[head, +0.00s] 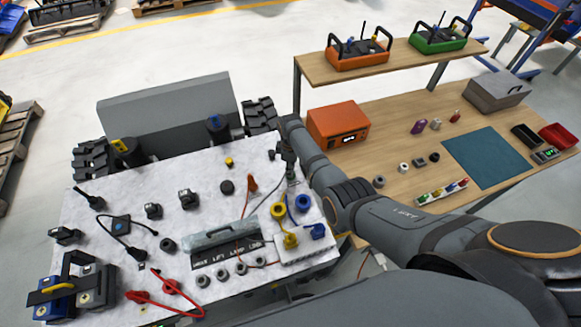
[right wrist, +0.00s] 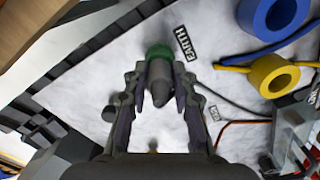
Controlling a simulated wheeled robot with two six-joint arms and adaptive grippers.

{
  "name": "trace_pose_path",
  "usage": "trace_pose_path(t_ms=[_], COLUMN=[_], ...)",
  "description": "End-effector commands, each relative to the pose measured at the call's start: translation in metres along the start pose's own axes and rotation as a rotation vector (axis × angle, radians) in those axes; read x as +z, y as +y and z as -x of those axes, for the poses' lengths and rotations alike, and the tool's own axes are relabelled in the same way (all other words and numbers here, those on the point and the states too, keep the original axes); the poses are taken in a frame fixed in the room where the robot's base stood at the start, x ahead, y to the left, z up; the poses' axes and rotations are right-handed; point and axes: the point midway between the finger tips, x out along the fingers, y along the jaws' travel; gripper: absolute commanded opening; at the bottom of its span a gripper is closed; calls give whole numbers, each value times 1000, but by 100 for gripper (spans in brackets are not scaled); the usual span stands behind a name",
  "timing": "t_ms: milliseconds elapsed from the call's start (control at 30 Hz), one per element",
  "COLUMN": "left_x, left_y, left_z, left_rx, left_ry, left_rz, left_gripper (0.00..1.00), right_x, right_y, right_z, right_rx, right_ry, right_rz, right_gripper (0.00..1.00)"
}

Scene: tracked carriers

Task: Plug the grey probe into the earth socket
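The grey probe (right wrist: 160,88) shows in the right wrist view between the fingers of my right gripper (right wrist: 162,80). The fingers sit close on both its sides and look shut on it. Its far end meets the green ring of the earth socket (right wrist: 158,51), beside the EARTH label (right wrist: 186,44). I cannot tell how deep it sits in the ring. In the head view my right gripper (head: 290,174) points down at the right part of the white carrier top (head: 140,190) and hides the probe. My left gripper is not in view.
A wooden bench (head: 390,115) with an orange box (head: 338,124) stands right.

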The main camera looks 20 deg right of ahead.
Motion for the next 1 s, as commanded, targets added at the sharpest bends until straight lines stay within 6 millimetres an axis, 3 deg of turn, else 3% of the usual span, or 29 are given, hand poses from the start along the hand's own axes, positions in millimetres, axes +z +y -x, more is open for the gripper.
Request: trace_pose_path(t_ms=[33,133,533,1000], left_x=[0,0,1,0], left_y=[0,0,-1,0], left_z=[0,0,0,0], left_rx=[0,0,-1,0], left_ry=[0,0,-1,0], left_rz=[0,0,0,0], left_gripper=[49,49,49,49], right_x=[0,0,0,0], right_y=[0,0,0,0], right_z=[0,0,8,107], right_rx=[-1,-1,1,2], right_ry=[0,0,1,1], right_rz=[0,0,0,0], right_gripper=[35,49,50,50])
